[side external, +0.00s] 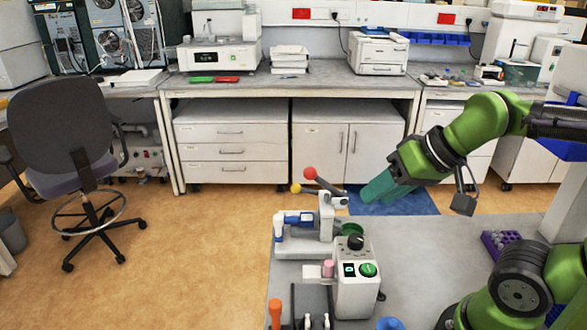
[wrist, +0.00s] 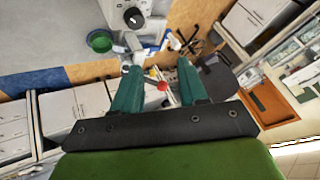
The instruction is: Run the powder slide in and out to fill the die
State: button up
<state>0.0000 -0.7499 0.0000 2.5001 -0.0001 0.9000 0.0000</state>
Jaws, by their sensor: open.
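My gripper (side external: 372,194) has teal fingers and is open and empty, held in the air right of the small press (side external: 326,215). The wrist view shows both fingers (wrist: 160,84) spread apart. The press has a lever with a red ball (side external: 310,172) and one with a yellow ball (side external: 296,188). The red ball (wrist: 163,86) appears between the fingers in the wrist view, but the side view shows it apart from them. A blue-and-white part (side external: 293,218) lies at the press's left. I cannot tell which part is the powder slide, or see the die opening.
A green bowl (side external: 352,229) sits behind the control box (side external: 357,285) with its black knob and green button. Orange-handled (side external: 275,312) and black-handled tools stand at the front left. A purple rack (side external: 500,243) is at the right. The grey bench (side external: 425,255) between is mostly clear.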

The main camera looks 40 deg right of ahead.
jog(key=shift+o, duration=0.7)
jog(key=shift+f, duration=0.3)
notch_tip(320, 180, up, 2)
jog(key=n+g+h, duration=0.2)
jog(key=n+g, duration=0.5)
jog(key=n, duration=1.7)
send_over(278, 216)
notch_tip(278, 216, down, 16)
jog(key=shift+f, duration=0.1)
